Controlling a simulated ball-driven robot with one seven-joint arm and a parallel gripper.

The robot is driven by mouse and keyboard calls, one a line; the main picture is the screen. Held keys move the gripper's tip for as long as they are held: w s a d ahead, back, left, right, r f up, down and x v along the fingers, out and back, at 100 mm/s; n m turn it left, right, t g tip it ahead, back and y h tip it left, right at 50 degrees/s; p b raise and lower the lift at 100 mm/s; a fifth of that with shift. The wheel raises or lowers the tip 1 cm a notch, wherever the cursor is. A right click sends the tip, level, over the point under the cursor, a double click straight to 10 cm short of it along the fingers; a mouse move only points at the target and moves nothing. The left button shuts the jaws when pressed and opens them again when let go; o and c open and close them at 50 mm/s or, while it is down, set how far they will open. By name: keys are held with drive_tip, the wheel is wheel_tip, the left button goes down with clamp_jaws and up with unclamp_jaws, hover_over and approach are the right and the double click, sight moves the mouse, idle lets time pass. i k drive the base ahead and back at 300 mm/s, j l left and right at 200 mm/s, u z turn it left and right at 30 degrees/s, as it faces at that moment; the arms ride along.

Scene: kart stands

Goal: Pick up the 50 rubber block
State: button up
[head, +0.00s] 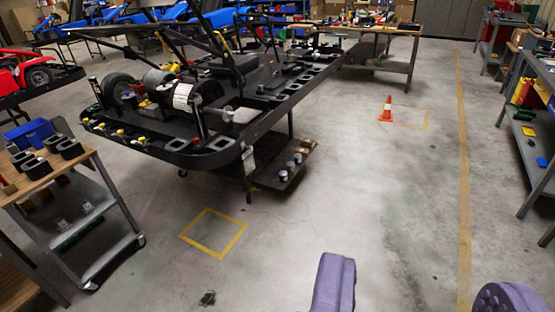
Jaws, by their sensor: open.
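My gripper (420,290) shows at the bottom edge as two purple fingers, wide apart and open, with only bare floor between them. Several black blocks with openings stand on the wooden top of a cart at the left, one of them a black block (70,148) near its right edge. No number can be read on any of them, so I cannot tell which is the 50 rubber block. They are well away from my gripper, up and to the left. A small dark object (207,298) lies on the floor at the bottom; it is too small to make out.
The cart (100,192) has a blue bin (30,132) behind the blocks. A black kart chassis (185,150) on a stand fills the upper middle. An orange cone (386,108) stands beyond open floor. Shelving (540,130) lines the right. The centre floor is clear.

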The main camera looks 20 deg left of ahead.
sight(24, 161)
drive_tip(key=i+j+u, duration=0.25)
drive_tip(key=i+u, duration=1.15)
drive_tip(key=i+l+u, duration=0.3)
drive_tip(key=u, duration=0.15)
drive_tip(key=i+u, duration=0.4)
drive_tip(key=i, duration=3)
drive_tip(key=z, duration=0.05)
